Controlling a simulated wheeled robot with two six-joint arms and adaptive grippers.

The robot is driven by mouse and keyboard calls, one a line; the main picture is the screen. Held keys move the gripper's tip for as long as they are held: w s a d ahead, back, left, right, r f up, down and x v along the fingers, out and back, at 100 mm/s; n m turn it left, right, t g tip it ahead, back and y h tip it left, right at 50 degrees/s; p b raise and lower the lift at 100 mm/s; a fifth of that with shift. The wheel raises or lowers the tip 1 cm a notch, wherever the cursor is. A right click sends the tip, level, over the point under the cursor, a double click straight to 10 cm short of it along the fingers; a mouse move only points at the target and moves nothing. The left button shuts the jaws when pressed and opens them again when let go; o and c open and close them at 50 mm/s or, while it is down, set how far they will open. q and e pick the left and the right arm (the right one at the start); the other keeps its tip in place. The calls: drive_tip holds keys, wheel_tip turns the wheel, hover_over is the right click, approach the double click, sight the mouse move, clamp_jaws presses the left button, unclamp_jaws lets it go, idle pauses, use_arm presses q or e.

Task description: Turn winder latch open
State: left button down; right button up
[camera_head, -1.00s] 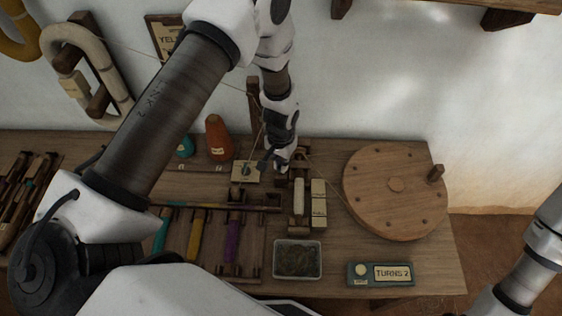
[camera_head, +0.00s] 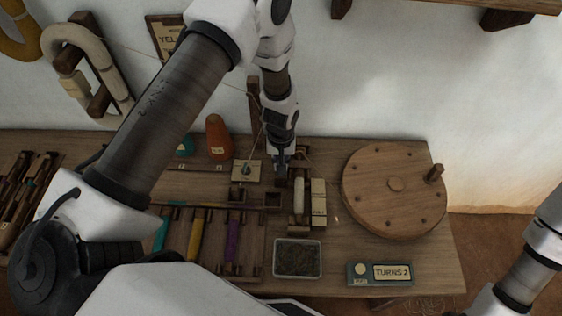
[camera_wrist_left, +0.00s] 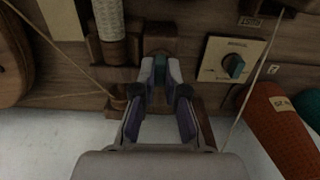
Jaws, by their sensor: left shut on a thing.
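My left gripper (camera_head: 280,168) reaches down to the small wooden winder (camera_head: 300,205), which carries a pale wound bobbin (camera_head: 299,192). In the left wrist view my left gripper (camera_wrist_left: 160,72) has its fingertips closed around a small dark teal piece (camera_wrist_left: 160,68) on a wooden block, which looks like the latch. The fingers hide its sides, and its turn angle is hard to tell. A pale plate (camera_wrist_left: 228,60) with a teal knob (camera_wrist_left: 236,66) is close by, apart from the fingers. My right gripper is out of view.
A round wooden wheel (camera_head: 390,185) with a peg handle stands right of the winder. A metal tray (camera_head: 297,262) and a "TURNS 2" box (camera_head: 380,274) lie in front. Orange (camera_head: 217,138) and teal (camera_head: 185,146) cones stand behind, left of the gripper.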

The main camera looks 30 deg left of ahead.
use_arm(q)
drive_tip(key=c, duration=1.2)
unclamp_jaws()
drive_tip(key=shift+r, duration=0.1)
wheel_tip(320, 180, up, 12)
drive_tip(key=shift+f, duration=0.1)
